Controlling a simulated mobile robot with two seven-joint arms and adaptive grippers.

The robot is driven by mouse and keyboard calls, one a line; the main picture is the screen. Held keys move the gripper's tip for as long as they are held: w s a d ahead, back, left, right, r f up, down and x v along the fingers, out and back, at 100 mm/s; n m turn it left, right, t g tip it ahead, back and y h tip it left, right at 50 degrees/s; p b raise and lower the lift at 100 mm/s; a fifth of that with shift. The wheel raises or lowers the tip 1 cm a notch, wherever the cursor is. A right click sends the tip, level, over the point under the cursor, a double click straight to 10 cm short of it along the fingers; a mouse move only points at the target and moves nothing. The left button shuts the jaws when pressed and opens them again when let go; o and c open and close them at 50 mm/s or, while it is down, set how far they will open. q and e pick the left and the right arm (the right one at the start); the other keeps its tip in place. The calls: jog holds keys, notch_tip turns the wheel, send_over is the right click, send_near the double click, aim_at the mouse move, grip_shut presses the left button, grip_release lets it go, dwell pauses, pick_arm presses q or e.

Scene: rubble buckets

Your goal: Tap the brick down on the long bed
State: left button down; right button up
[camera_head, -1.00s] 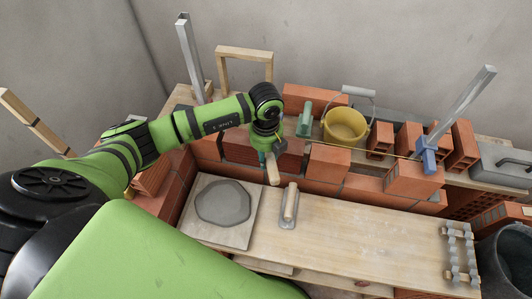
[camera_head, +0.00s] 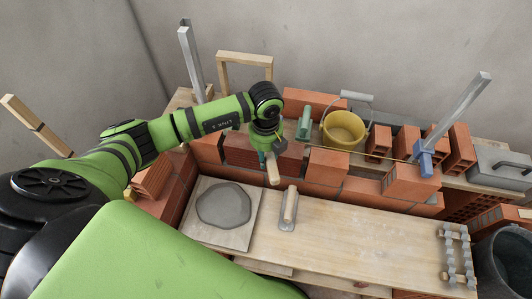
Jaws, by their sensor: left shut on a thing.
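My left gripper (camera_head: 268,148) reaches in from the left and points down at the low brick wall. It is shut on a tool with a pale wooden handle (camera_head: 273,171); the handle's end points down and toward the front. The rest of the tool is mostly hidden by the gripper. A long red brick (camera_head: 239,153) lies in the wall course behind the handle, between two higher bricks. I cannot tell whether the handle touches it. My right gripper is not in view.
A wooden board (camera_head: 370,240) in front carries a trowel-like float (camera_head: 288,208). A mortar slab (camera_head: 223,204) lies on a board at left. A yellow bucket (camera_head: 343,130) and a blue line block (camera_head: 425,164) stand along the wall.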

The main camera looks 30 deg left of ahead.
pick_arm(q)
jog(key=shift+r+p, duration=0.35)
jog(key=shift+p, duration=0.2)
dwell(0.4)
jog(key=shift+f, duration=0.1)
jog(key=shift+f, duration=0.1)
dwell(1.1)
dwell(0.7)
